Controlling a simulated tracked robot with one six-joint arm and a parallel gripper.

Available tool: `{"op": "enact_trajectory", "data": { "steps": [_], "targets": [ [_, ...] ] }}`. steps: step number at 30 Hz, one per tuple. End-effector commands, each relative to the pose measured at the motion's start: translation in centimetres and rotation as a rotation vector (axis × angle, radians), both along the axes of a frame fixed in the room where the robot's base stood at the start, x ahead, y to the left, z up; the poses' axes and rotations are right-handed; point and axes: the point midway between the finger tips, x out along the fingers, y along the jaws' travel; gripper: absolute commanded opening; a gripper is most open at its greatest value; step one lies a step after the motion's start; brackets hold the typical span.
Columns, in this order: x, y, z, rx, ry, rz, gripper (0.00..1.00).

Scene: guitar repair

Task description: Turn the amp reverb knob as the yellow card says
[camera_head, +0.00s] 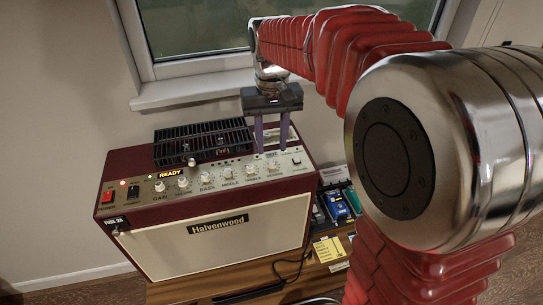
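The amp (217,222) is a dark red and cream box marked Halvenwood, with a sloped panel on top. A row of pale knobs runs across the panel. The rightmost, apparently the reverb knob (273,165), is near my fingertips; its label and pointer are too small to read. My gripper (272,148) points down with two purple fingers apart and nothing seen between them. The fingertips show just above and behind this knob; I cannot tell whether they touch the panel. The yellow card (328,248) lies to the right of the amp, its text unreadable.
A black slatted cage with tubes (203,142) stands on the amp's top, left of my gripper. Coloured boxes (335,205) stand at right, and a cable (296,268) lies on the wooden bench.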

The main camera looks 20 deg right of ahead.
Motion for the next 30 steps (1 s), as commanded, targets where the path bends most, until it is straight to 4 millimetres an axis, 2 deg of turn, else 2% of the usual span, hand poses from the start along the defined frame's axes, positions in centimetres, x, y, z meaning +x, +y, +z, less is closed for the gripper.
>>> {"op": "enact_trajectory", "data": {
  "steps": [6,12,22,30],
  "targets": [
    [-0.1,0.0,-3.3,0.0,0.003,0.0,0.35],
    [0.0,0.0,-5.0,0.0,0.001,0.0,0.35],
    [0.0,0.0,-5.2,0.0,0.0,0.0,0.35],
    [0.0,0.1,-5.2,0.0,0.0,0.002,0.16]
  ]
}}
